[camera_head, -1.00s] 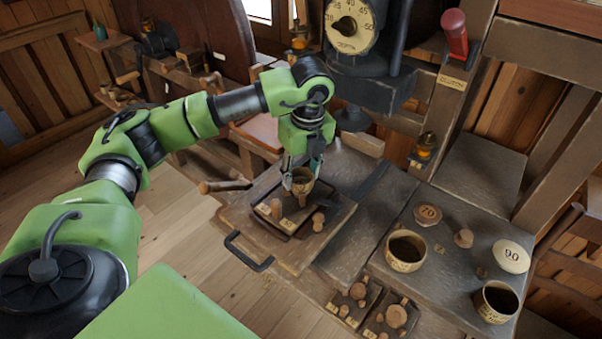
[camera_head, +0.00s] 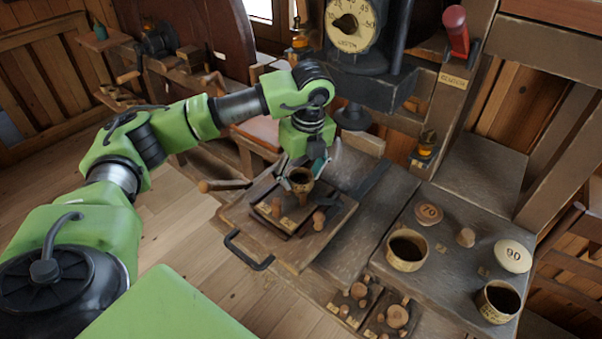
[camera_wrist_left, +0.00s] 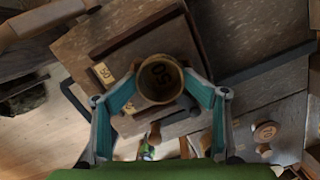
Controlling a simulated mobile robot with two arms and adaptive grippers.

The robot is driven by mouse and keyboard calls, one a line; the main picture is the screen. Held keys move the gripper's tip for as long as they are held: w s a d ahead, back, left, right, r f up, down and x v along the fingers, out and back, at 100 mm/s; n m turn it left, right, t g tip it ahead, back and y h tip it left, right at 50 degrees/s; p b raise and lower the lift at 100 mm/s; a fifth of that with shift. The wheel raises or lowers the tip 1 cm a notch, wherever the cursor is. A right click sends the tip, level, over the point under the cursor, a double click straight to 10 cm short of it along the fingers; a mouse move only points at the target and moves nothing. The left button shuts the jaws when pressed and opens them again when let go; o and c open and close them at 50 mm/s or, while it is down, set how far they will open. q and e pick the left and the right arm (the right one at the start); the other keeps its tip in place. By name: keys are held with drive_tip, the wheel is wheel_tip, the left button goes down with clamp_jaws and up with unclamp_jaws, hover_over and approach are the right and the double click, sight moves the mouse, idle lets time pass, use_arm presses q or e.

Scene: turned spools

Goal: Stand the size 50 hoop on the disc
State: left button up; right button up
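The size 50 hoop (camera_head: 302,189) is a small tan, cup-like ring on the dark tray at the left of the bench. My right gripper is not in view.
To the right are a 70 disc (camera_head: 428,214), a larger hoop (camera_head: 407,250), a 90 disc (camera_head: 512,256) and another hoop (camera_head: 497,302). A machine with a dial (camera_head: 350,25) rises behind my left gripper.

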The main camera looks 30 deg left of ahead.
use_arm(q)
drive_tip(key=shift+w+r+p, duration=0.1)
drive_tip(key=shift+r+p, duration=0.4)
drive_tip(key=shift+p, duration=0.05)
drive_tip(key=shift+w+d+r, duration=0.1)
drive_tip(key=shift+r, duration=0.3)
wheel_tip(320, 180, up, 11)
drive_tip(key=d+b, duration=0.1)
drive_tip(key=shift+s+d+r+b, duration=0.15)
drive_tip(key=shift+s+d+b, duration=0.05)
drive_tip(key=shift+s+b, duration=0.2)
